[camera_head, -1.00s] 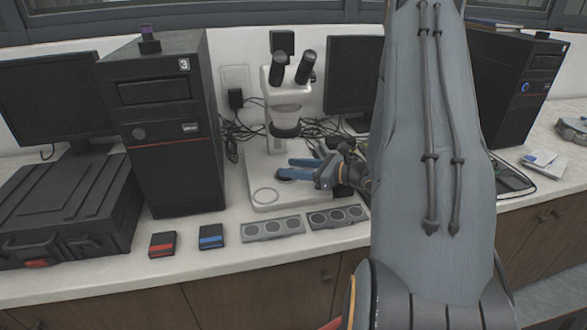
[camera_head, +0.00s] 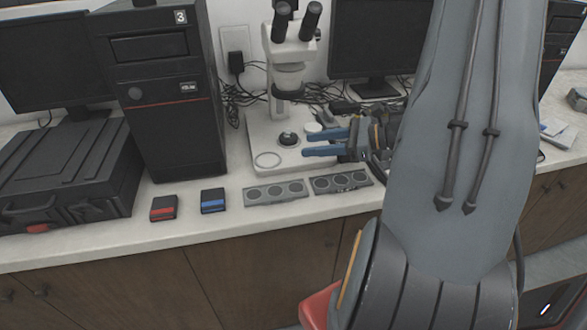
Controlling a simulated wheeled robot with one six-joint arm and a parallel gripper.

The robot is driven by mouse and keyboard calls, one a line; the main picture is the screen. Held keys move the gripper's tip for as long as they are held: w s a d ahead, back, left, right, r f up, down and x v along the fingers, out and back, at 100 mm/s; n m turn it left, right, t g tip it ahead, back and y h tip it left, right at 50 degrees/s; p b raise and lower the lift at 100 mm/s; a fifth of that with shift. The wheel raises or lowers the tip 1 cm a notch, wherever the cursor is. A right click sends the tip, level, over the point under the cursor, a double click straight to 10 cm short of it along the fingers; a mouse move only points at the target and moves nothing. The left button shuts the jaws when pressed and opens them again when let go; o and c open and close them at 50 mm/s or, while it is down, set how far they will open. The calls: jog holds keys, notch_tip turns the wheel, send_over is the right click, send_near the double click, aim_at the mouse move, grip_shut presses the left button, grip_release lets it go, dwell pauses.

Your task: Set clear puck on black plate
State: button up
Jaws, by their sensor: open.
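A dark round plate (camera_head: 288,139) sits on the white microscope base (camera_head: 258,143), below the lens. A small pale or glassy spot shows on its middle; it may be the clear puck, but it is too small to tell. My gripper (camera_head: 303,143) comes in from the right with two blue fingers. The fingers are apart with nothing seen between them. Their tips are just right of the dark plate, seemingly clear of it.
The microscope (camera_head: 289,70) rises behind the plate. A pale disc (camera_head: 312,128) lies near the upper finger. Two grey trays with round wells, left (camera_head: 275,192) and right (camera_head: 341,182), lie in front. Red-striped (camera_head: 164,208) and blue-striped (camera_head: 213,201) boxes sit left of them.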

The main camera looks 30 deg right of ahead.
jog(key=s+a+n+g, duration=0.1)
jog(key=a+n+g, duration=0.1)
jog(key=a, duration=0.1)
jog(key=s+a+n+g, duration=0.2)
jog(key=a, duration=0.2)
jog(key=s+a+f+n+g, duration=0.1)
jog(key=a+n+g, duration=0.1)
jog(key=a, duration=0.2)
jog(key=shift+s+a, duration=0.1)
jog(key=shift+s, duration=0.1)
jog(key=s+a+n+g, duration=0.2)
jog(key=s+a+n, duration=0.1)
jog(key=shift+s+a+f+n+g+h, duration=0.1)
jog(key=shift+a+f+n+g+h, duration=0.05)
jog(key=shift+f+n+g+h, duration=0.25)
jog(key=s+a+r+n+h, duration=0.1)
jog(key=s+a+n+h, duration=0.3)
jog(key=n+h, duration=0.5)
jog(key=n, duration=0.7)
jog(key=shift+s+r+n, duration=0.15)
jog(key=shift+r+n, duration=0.15)
jog(key=shift+r, duration=0.1)
